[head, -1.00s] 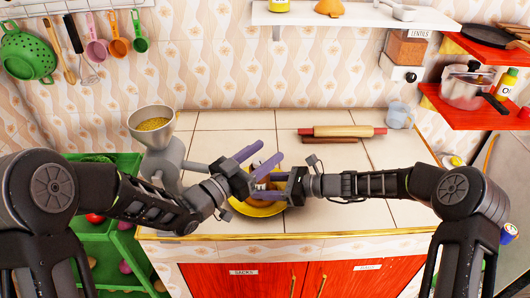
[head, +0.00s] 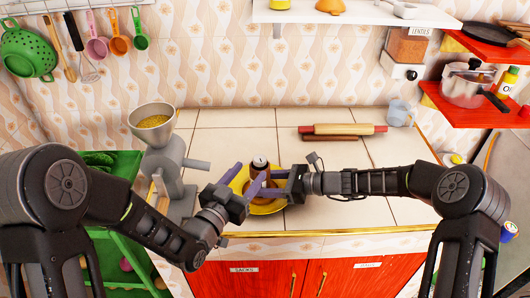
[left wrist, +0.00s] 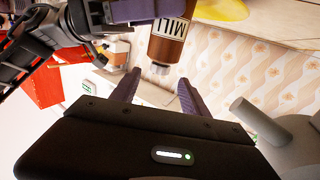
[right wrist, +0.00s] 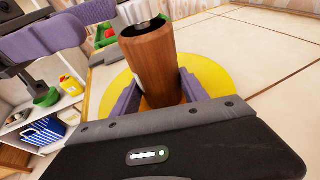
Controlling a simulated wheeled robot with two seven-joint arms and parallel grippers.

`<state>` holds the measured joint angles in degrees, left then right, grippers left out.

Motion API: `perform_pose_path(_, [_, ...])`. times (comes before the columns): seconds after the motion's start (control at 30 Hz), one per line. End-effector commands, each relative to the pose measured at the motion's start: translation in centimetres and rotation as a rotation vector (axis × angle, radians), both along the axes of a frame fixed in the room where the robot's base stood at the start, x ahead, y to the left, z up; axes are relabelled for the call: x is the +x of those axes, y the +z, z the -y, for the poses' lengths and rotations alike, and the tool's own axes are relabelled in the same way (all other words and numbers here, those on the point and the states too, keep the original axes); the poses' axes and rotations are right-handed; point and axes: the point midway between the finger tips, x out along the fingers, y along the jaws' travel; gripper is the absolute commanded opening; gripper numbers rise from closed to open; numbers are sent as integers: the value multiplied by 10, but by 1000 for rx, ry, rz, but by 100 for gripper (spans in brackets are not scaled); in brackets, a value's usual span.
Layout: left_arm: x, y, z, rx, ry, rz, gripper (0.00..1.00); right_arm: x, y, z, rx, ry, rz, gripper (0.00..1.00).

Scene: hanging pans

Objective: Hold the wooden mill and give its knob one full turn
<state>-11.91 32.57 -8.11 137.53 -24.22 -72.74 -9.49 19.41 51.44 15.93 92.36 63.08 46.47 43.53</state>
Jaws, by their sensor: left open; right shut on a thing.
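The wooden mill (head: 260,172) stands upright over a yellow dish (head: 240,188), with a silver knob (head: 260,161) on top. My right gripper (head: 273,184) is shut on its brown body from the right; the right wrist view shows the mill (right wrist: 150,65) between the fingers. My left gripper (head: 247,181) is open beside the mill on its left. Whether the mill touches the dish is hidden.
A grey grinder (head: 165,160) with a filled hopper stands left of my left gripper. A rolling pin (head: 342,130) lies at the back right near a clear cup (head: 400,112). The tiled counter (head: 330,190) is clear on the right.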

Motion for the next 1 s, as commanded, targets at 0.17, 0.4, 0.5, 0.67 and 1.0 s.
perform_pose_path(0.17, [29,0,17,-1,-2,3,53,0,0,0,1,0,0,10])
perform_pose_path(0.4, [68,0,39,-1,-2,0,53,0,0,0,1,0,0,10])
perform_pose_path(0.5, [78,0,45,-1,-2,0,53,0,0,0,1,0,0,10])
perform_pose_path(0.67, [85,0,48,-1,-1,0,53,0,0,0,1,0,0,10])
perform_pose_path(1.0, [85,0,48,-1,-1,0,45,0,0,0,1,0,0,10])
